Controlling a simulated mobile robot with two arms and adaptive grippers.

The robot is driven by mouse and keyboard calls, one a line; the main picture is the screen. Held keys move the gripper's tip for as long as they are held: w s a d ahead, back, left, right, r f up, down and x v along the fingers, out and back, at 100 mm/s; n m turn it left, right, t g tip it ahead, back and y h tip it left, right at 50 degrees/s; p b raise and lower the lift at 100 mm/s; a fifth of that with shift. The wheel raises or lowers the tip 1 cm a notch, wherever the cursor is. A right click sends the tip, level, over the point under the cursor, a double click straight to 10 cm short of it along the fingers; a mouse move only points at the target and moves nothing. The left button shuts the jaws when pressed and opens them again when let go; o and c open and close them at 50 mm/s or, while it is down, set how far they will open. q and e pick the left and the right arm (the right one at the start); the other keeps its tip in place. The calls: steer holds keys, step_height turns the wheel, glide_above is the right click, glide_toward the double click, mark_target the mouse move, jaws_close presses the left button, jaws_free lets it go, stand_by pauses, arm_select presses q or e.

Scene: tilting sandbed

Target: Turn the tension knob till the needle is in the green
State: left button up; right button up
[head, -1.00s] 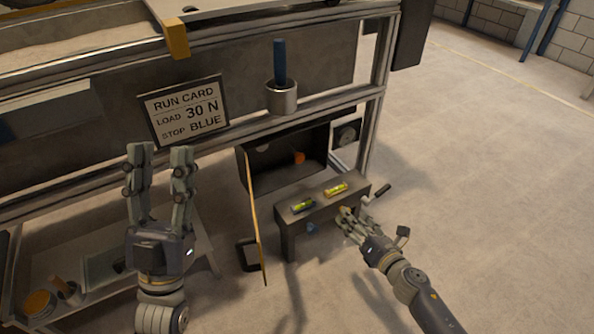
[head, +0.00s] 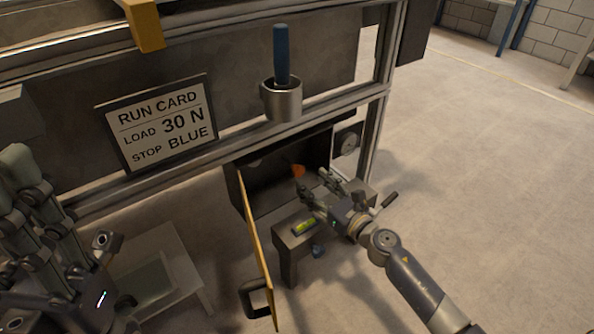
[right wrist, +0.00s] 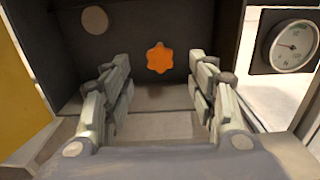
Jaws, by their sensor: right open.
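The orange lobed tension knob (head: 298,171) is on the back wall inside the open dark box, and it shows uncovered in the right wrist view (right wrist: 160,58). The round gauge (head: 348,143) is right of the box. My right gripper (head: 316,181) is open at the box's mouth. Its fingers (right wrist: 161,76) are either side of the line to the knob, apart from it. My left gripper (head: 14,185) is at the left edge, fingers apart, partly cut off.
The yellow door (head: 257,250) stands open left of the box. A metal cup (head: 281,103) with a blue handle and the run card (head: 162,125) are above.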

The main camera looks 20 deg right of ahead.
mark_target(300, 173)
steer(key=b+x, duration=0.1)
steer(key=x, duration=0.6)
steer(key=shift+w+a+f, duration=0.1)
steer(key=shift+f, duration=0.05)
steer(key=c, duration=1.1)
